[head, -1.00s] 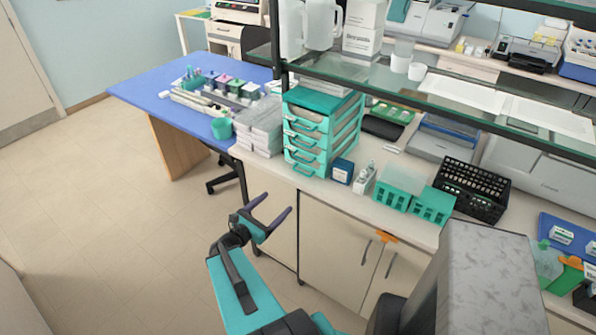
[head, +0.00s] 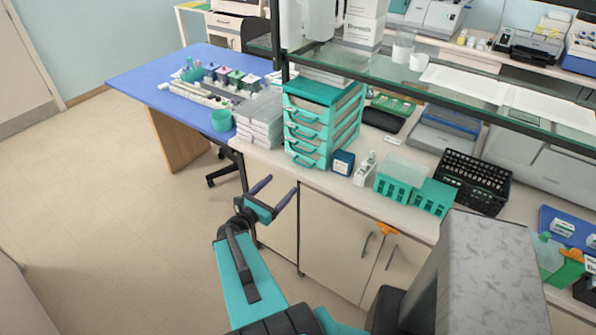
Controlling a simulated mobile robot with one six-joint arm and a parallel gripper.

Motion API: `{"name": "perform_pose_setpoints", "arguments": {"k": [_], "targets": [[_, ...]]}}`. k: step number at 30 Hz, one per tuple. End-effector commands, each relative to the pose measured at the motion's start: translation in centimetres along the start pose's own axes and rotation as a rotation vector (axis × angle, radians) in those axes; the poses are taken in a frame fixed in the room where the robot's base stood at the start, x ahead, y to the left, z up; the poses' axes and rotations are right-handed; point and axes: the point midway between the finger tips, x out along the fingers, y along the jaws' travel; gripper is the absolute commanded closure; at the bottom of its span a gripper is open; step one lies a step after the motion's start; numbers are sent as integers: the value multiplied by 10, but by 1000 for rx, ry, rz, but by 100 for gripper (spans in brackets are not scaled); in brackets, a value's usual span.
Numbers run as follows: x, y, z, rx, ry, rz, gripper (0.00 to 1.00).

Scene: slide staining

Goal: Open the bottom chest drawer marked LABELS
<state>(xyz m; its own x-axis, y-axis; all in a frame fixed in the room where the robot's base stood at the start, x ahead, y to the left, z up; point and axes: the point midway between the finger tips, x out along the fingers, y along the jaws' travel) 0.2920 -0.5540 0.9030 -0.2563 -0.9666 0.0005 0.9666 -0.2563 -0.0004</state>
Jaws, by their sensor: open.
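A small teal-and-white chest of drawers (head: 308,117) stands on the counter under the glass shelf. Its stacked drawers face front-left, each with a teal pull handle, and all look shut. The bottom drawer (head: 303,154) sits just above the counter top. The label text is too small to read. My gripper (head: 273,188) is open and empty. It is in front of the counter's cabinet doors, below and left of the chest, apart from it.
White boxes (head: 260,130) are stacked left of the chest. A dark blue box (head: 343,162) and teal racks (head: 401,178) stand to its right. A glass shelf (head: 420,90) with a dark post (head: 276,50) overhangs the counter (head: 340,183). The floor at left is clear.

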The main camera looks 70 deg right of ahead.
Motion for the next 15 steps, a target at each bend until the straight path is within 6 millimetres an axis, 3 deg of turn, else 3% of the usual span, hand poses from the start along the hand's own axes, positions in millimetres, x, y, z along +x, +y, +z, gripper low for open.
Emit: {"name": "perform_pose_setpoints", "arguments": {"k": [15], "targets": [[38,-1,-2,2,-2,-2,24]]}}
